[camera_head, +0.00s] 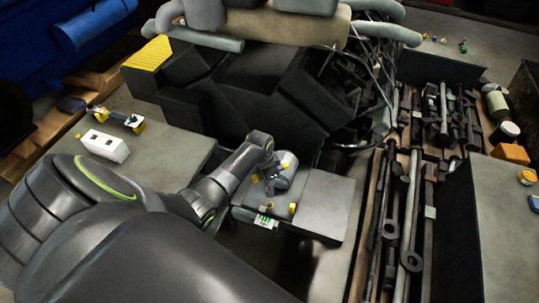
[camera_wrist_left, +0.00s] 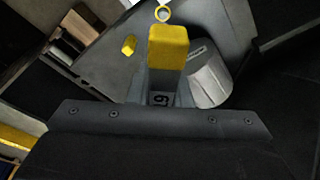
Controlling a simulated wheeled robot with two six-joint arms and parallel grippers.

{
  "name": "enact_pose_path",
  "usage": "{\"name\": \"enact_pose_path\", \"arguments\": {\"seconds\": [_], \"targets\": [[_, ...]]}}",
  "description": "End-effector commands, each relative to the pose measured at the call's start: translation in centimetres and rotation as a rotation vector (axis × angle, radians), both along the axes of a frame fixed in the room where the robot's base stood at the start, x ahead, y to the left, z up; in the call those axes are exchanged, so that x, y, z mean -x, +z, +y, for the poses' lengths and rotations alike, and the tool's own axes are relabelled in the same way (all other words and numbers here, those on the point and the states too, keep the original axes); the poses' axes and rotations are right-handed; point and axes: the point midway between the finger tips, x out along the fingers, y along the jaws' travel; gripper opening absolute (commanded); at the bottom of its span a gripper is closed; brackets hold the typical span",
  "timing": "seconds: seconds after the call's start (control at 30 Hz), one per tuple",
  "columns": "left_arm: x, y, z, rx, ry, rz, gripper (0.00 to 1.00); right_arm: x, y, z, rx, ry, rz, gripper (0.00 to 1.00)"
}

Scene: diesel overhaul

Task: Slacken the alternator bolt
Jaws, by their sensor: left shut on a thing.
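My left gripper (camera_head: 270,180) is over the small grey platform (camera_head: 325,200) in the middle of the head view. In the left wrist view it is shut on a tool with a yellow block end (camera_wrist_left: 168,48) and a number that looks like 19. A pale ring with a yellow rim (camera_wrist_left: 163,14) shows just beyond the tool; I cannot tell whether they touch. A grey rounded body (camera_head: 286,168), perhaps the alternator, sits beside the gripper and also shows in the wrist view (camera_wrist_left: 208,80). I cannot make out the alternator bolt for sure. My right gripper is not in view.
A small yellow piece (camera_head: 292,208) and a white-green label (camera_head: 265,222) are at the platform's front. A white block (camera_head: 104,146) and a yellow-ended tool (camera_head: 128,120) lie on the left bench. Long bars and rods (camera_head: 411,200) fill the right tray. Dark blocks and cables stand behind.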

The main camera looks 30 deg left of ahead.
Motion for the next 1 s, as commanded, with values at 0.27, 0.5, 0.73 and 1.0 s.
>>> {"name": "enact_pose_path", "arguments": {"seconds": [0.27,0.5,0.73,1.0], "targets": [[3.6,-0.1,-2.2,0.002,0.0,0.0,0.0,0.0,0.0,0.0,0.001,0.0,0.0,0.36],[5.5,0.0,-3.4,0.001,-0.001,0.0,0.0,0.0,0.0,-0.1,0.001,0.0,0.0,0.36],[5.6,0.0,-3.5,0.0,0.0,0.0,0.0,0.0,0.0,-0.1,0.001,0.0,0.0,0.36],[5.6,-1.3,-3.5,0.001,0.0,0.0,0.0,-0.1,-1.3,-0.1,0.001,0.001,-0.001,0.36]]}}
